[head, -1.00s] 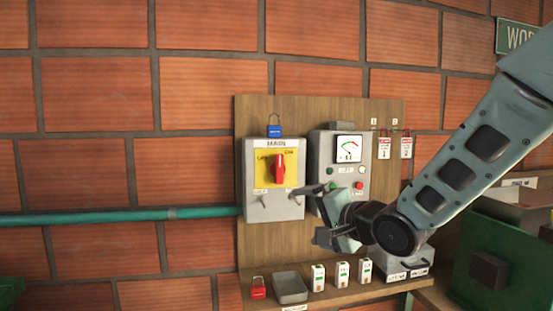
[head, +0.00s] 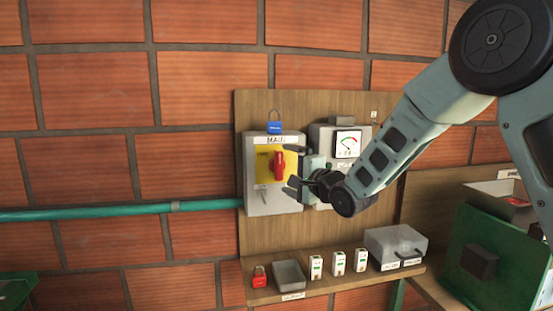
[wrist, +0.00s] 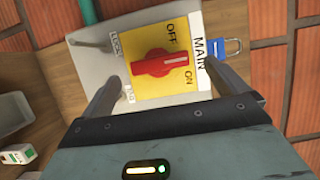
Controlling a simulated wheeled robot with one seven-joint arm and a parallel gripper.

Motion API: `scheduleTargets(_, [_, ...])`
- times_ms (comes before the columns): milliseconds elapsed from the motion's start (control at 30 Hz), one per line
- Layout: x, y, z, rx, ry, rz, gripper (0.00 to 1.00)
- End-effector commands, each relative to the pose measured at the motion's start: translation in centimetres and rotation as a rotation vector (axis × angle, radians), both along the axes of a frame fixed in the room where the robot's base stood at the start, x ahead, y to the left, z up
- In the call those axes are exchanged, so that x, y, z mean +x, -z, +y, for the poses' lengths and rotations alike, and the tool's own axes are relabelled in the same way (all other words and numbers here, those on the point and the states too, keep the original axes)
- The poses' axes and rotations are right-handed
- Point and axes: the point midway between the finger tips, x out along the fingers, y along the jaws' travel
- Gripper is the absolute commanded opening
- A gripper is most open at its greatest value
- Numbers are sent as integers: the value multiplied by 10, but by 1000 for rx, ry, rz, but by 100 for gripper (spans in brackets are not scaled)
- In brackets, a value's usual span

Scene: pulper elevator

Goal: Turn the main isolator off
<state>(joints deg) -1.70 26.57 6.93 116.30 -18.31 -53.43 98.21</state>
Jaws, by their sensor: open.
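The main isolator is a grey box (head: 262,200) on the wooden board, with a yellow plate (wrist: 140,92) and a red rotary handle (head: 276,165). In the wrist view the red handle (wrist: 160,63) lies lengthwise between my fingers, its white-marked end toward the MAIN label and the OFF and ON words. I cannot tell exactly which word it points at. My gripper (head: 292,167) is open just in front of the box's right side. In the wrist view my gripper (wrist: 162,74) has one finger beyond each end of the handle, with no visible contact.
A blue padlock (head: 274,125) sits atop the isolator. A grey meter box (head: 323,140) stands right of it, partly behind my gripper. The shelf below holds a red padlock (head: 259,277), a grey tray (head: 289,274) and several small white units. A green pipe (head: 110,212) enters from the left.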

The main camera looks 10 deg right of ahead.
Motion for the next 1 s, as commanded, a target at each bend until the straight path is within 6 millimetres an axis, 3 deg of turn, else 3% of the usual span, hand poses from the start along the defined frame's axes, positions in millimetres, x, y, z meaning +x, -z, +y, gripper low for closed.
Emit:
scheduleTargets(100, [21, -3, 9, 0, -1, 1, 98])
scheduleTargets(300, [44, -2, 18, 1, 0, 0, 98])
scheduleTargets(700, [50, 0, 21, 0, 1, 0, 98])
scheduleTargets(733, [50, 0, 21, 0, 1, 0, 95])
scheduleTargets(900, [50, 0, 21, 0, 0, -1, 53])
scheduleTargets(1000, [50, -1, 21, 0, 0, -1, 54])
